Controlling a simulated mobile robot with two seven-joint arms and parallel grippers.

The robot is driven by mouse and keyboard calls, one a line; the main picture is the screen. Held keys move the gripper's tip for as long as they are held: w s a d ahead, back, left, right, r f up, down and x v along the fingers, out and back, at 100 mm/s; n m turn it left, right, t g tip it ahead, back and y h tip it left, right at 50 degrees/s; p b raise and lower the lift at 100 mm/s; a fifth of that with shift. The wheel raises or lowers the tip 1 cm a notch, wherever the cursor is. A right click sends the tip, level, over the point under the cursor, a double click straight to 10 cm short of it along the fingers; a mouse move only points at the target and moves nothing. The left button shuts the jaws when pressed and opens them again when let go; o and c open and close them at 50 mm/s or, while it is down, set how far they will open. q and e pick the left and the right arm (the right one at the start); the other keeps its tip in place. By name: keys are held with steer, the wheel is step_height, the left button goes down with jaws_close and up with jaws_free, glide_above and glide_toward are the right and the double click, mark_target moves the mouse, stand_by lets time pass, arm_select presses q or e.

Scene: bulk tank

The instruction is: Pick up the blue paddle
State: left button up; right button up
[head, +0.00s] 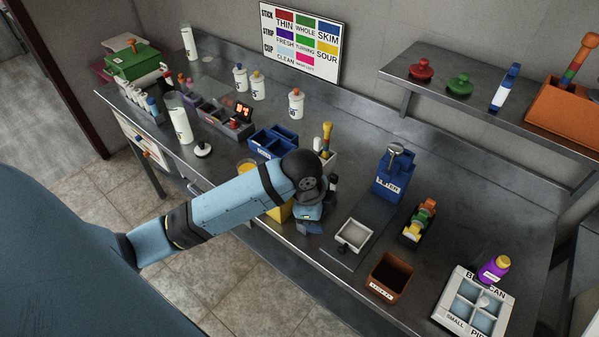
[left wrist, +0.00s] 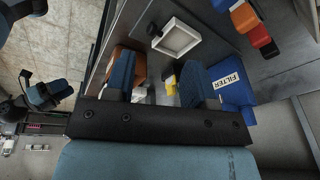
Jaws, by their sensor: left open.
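A flat upright blue and white piece (head: 505,88) stands on the raised shelf at the right. It is the nearest match to a blue paddle, but I cannot tell for sure. My left gripper (head: 309,216) is over the front part of the steel counter, far to the left of that piece and lower. In the left wrist view my left gripper (left wrist: 160,88) has its two blue fingers apart, with nothing held between them. Yellow and white things show beyond the gap. The arm hides part of a yellow container (head: 281,211).
A blue FILTER box (head: 388,180) stands right of my left gripper, also in the left wrist view (left wrist: 232,83). A square white tray (head: 353,235), brown box (head: 389,277) and four-well white tray (head: 445,314) lie nearby. Red and green knobs (head: 421,70) share the shelf.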

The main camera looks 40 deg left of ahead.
arm_select(q)
steer(key=w+a+r+m+g+y, duration=0.2)
steer(key=w+a+r+m, duration=0.3)
steer(key=w+a+r, duration=0.75)
steer(key=f, duration=0.3)
steer(key=w+a+f, duration=0.1)
steer(key=f, duration=0.2)
steer(key=f+p, duration=0.1)
steer(key=f, duration=0.2)
steer(key=shift+w+a+f, duration=0.2)
steer(key=shift+w, duration=0.1)
steer(key=f, duration=0.1)
steer(key=f+p, duration=0.1)
steer(key=f, duration=0.2)
steer(key=shift+s+a+f+p, duration=0.25)
steer(key=shift+f+p, duration=0.05)
steer(key=shift+f, duration=0.4)
jaws_close()
